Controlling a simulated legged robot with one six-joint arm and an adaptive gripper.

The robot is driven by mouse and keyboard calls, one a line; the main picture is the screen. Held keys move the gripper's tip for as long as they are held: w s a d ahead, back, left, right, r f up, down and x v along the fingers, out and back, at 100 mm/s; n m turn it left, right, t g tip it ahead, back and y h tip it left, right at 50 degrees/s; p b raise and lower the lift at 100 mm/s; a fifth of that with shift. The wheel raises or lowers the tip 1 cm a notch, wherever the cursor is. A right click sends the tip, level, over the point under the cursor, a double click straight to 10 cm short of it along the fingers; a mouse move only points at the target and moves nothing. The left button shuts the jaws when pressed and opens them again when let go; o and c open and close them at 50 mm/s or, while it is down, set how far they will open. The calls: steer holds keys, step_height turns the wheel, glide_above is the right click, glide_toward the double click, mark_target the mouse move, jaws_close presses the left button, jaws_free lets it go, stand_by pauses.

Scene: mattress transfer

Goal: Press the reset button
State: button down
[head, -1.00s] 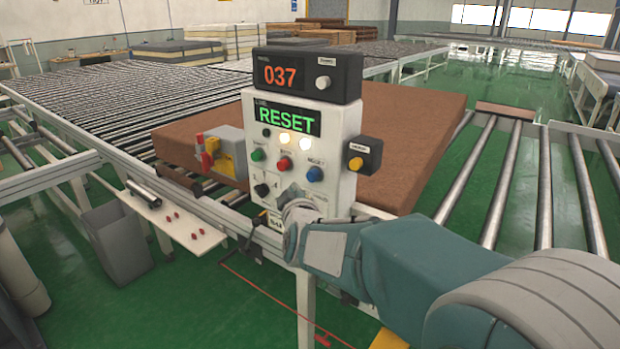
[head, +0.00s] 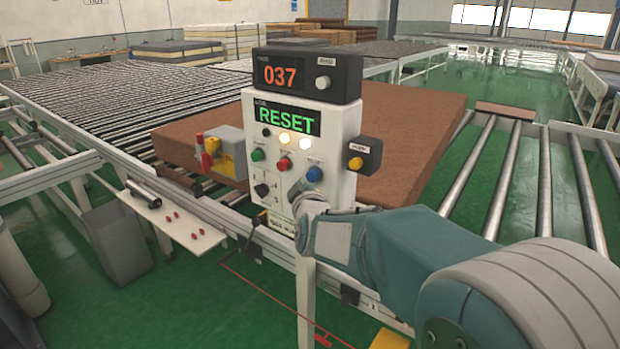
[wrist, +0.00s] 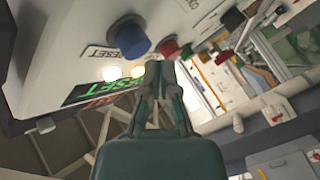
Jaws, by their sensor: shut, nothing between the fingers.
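The white control panel (head: 330,170) stands upright and its screen reads RESET in green. A blue button (head: 314,174) sits on the panel's right side, beside green (head: 257,155) and red (head: 284,164) buttons. In the wrist view the blue button (wrist: 131,38) is beside a label reading RESET (wrist: 101,53). My gripper (wrist: 160,68) is shut and empty, with its tips to the lower right of the blue button in that view. In the head view my gripper (head: 299,188) is just below the blue button, partly hidden by my wrist. I cannot tell whether it touches the panel.
A counter box (head: 307,75) showing 037 sits on top of the panel. A black knob (head: 262,190) is at lower left.

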steer(key=shift+w+d, duration=0.1)
steer(key=shift+d, duration=0.05)
stand_by(0.7)
steer(key=shift+w+d+r, duration=0.1)
steer(key=shift+w+d, duration=0.1)
steer(key=shift+w+d, duration=0.55)
steer(key=shift+w, duration=0.1)
stand_by(1.4)
steer(key=shift+s+a, duration=0.8)
steer(key=shift+s, duration=0.2)
steer(key=s+a, duration=0.1)
steer(key=s, duration=0.1)
steer(key=s+a, duration=0.2)
stand_by(0.5)
stand_by(0.4)
